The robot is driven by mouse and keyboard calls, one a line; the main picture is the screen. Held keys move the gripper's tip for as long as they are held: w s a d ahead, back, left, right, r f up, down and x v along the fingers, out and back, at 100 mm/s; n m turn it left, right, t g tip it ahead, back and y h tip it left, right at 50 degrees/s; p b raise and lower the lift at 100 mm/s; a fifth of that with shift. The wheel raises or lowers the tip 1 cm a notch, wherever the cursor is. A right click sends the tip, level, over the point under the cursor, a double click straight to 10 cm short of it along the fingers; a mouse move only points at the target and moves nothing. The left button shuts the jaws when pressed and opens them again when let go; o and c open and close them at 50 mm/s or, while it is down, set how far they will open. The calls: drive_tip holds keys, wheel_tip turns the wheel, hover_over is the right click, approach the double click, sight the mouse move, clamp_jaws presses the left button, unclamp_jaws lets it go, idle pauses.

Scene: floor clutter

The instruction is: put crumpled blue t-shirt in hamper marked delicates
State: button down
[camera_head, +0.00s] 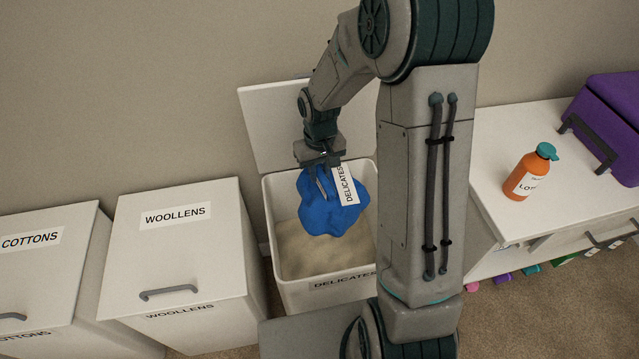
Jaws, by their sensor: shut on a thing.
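The crumpled blue t-shirt (322,212) is a bunched blue lump hanging from my gripper (322,178). My gripper points down and is shut on the top of it. The shirt is over the open mouth of the white hamper marked DELICATES (330,292), apparently clear of the bottom. A white label reading DELICATES (344,184) shows across the shirt's right side; I cannot tell what it is fixed to. The hamper's lid (275,125) stands raised at the back. My arm hides the hamper's right side.
Shut hampers marked WOOLLENS (175,260) and COTTONS (45,275) stand to the left. A white cabinet (500,205) at right bears an orange lotion bottle (527,178) and a purple box (610,120).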

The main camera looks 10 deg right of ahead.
drive_tip(key=shift+s+f, duration=0.15)
idle(0.3)
wheel_tip(320, 180, down, 33)
drive_tip(key=b, duration=2.4)
drive_tip(key=c, duration=1.2)
unclamp_jaws()
drive_tip(key=shift+o, duration=0.2)
wheel_tip(320, 180, up, 14)
drive_tip(key=p, duration=0.5)
drive_tip(key=s+d+r+t+p, duration=0.1)
drive_tip(key=s+r+p, duration=0.5)
drive_tip(key=r+p, duration=0.4)
drive_tip(key=s+d+r+m+t+p, duration=0.1)
drive_tip(key=s+r+p, duration=0.5)
drive_tip(key=r, duration=1.5)
drive_tip(key=s+d+r+m+p, duration=0.1)
drive_tip(key=s+r+p, duration=0.5)
drive_tip(key=r+p, duration=0.8)
wheel_tip(320, 180, up, 2)
drive_tip(key=shift+s+t, duration=0.15)
drive_tip(key=shift+t, duration=0.25)
